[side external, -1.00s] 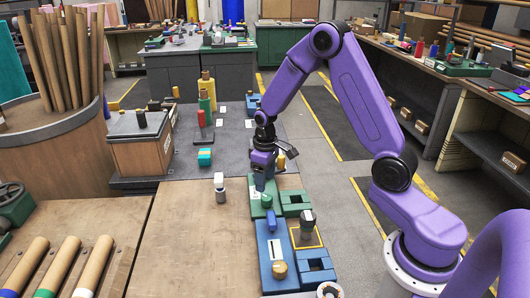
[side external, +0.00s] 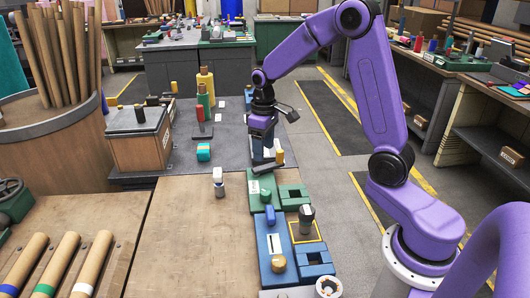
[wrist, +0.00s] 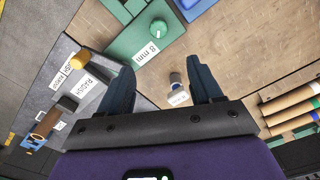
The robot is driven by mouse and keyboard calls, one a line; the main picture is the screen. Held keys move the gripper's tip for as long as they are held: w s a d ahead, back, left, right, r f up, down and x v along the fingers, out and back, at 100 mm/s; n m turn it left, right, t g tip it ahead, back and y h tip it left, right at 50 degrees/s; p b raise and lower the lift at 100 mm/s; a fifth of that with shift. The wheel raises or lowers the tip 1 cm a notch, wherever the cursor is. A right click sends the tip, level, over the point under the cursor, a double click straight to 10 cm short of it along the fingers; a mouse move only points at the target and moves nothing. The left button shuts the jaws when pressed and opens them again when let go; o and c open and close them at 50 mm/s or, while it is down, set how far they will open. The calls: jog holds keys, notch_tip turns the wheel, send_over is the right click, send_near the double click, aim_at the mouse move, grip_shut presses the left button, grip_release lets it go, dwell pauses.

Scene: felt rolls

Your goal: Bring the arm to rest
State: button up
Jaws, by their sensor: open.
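My gripper (side external: 262,152) hangs pointing down above the far end of the row of fixtures in the side external view. In the wrist view my gripper (wrist: 160,72) shows its two dark fingers wide apart, with nothing between them. Below it is the green fixture (wrist: 140,38) with a round green knob (wrist: 159,28) and an "8 mm" label. It also shows in the side external view (side external: 257,203). My gripper is apart from it.
A blue fixture (side external: 268,265) stands nearer the camera. A small white-topped bottle (side external: 218,186) stands on the bench to the left; it also shows in the wrist view (wrist: 177,94). Felt rolls (side external: 60,264) lie at the front left. The wooden bench middle (side external: 185,240) is clear.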

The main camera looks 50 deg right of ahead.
jog(key=s+a+r+n, duration=0.25)
jog(key=s+a, duration=0.35)
jog(key=s, duration=0.4)
jog(key=s+a+r+n, duration=0.2)
jog(key=s+a+n, duration=0.3)
jog(key=s, duration=0.4)
jog(key=s+n, duration=0.2)
jog(key=s, duration=0.8)
jog(key=shift+s+d+f, duration=0.15)
jog(key=shift+s, duration=0.25)
